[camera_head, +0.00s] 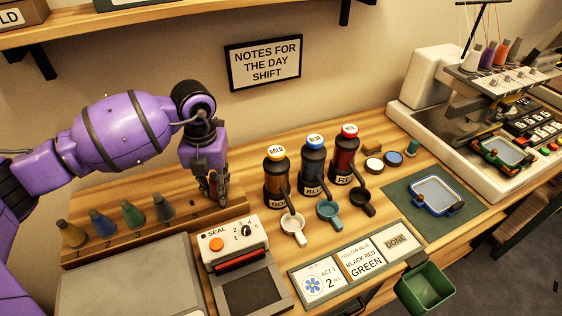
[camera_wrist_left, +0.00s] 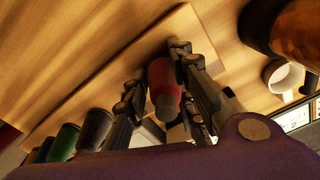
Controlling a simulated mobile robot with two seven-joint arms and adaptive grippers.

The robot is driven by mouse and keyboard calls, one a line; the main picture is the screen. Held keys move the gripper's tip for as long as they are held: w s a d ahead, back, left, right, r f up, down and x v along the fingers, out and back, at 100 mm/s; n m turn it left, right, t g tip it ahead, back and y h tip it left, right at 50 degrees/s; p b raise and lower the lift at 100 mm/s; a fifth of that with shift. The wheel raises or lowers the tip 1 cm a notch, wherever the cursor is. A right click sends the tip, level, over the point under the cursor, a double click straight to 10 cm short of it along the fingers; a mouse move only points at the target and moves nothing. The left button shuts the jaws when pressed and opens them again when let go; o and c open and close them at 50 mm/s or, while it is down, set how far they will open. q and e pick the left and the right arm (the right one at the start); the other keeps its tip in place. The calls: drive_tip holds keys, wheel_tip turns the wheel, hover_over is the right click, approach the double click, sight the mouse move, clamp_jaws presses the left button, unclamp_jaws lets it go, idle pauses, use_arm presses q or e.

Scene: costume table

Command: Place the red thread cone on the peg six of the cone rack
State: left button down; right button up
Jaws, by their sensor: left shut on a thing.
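The red thread cone (camera_wrist_left: 164,82) is between the fingers of my left gripper (camera_wrist_left: 158,90) in the wrist view. In the head view my left gripper (camera_head: 217,192) points down over the right end of the wooden cone rack (camera_head: 152,234), and the cone is mostly hidden by the fingers. The rack carries an olive-yellow cone (camera_head: 72,234), a blue cone (camera_head: 101,223), a green cone (camera_head: 132,215) and a dark grey cone (camera_head: 163,207) at its left positions. Peg six is hidden behind the gripper. I cannot tell whether the cone touches the rack. My right gripper is out of view.
A sealing machine (camera_head: 241,265) stands just in front of the rack's right end. Dispensers with gold (camera_head: 275,175), blue (camera_head: 314,168) and red (camera_head: 346,155) caps stand to the right. A grey lid-like surface (camera_head: 130,280) lies in front of the rack.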

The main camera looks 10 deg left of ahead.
sight(211, 174)
use_arm(q)
drive_tip(key=shift+f, duration=0.25)
drive_tip(key=c, duration=1.5)
unclamp_jaws()
drive_tip(key=shift+o, duration=0.2)
drive_tip(key=shift+r, duration=0.2)
wheel_tip(211, 174, up, 12)
drive_tip(key=shift+r, duration=0.1)
